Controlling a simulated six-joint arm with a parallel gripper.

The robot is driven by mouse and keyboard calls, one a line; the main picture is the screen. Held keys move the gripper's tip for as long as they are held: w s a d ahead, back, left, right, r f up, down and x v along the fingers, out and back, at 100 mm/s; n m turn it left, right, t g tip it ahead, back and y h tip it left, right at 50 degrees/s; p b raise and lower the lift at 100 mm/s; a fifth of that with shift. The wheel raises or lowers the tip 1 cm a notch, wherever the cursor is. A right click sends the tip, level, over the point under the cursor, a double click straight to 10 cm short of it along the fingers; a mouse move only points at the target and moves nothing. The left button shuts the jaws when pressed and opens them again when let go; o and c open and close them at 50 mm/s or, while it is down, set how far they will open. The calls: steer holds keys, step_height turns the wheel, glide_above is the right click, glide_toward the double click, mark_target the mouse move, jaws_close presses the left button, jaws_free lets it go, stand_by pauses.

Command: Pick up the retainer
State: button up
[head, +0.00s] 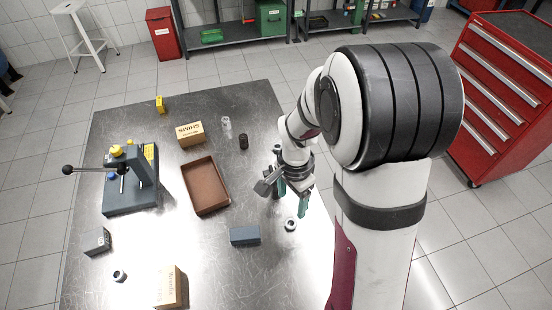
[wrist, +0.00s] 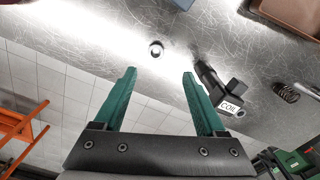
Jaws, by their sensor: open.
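A small round metal ring, which looks like the retainer (head: 290,225), lies on the steel table near its right edge. It also shows in the wrist view (wrist: 156,49), just beyond the fingertips and roughly centred between them. My gripper (head: 291,195) has its green fingers spread above the table, close to the ring and apart from it. In the wrist view my gripper (wrist: 160,74) is open, with nothing between its fingers.
A dark part labelled COIL (wrist: 222,95) lies close to the right finger. A blue-grey block (head: 245,236) is left of the ring. A brown tray (head: 223,189), a dark spring (wrist: 286,92), a shims box (head: 190,134) and a press (head: 130,200) stand farther away.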

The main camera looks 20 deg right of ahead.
mark_target(291, 226)
steer(key=f, duration=0.6)
steer(key=s+f, duration=0.1)
steer(key=f, duration=0.2)
jaws_close()
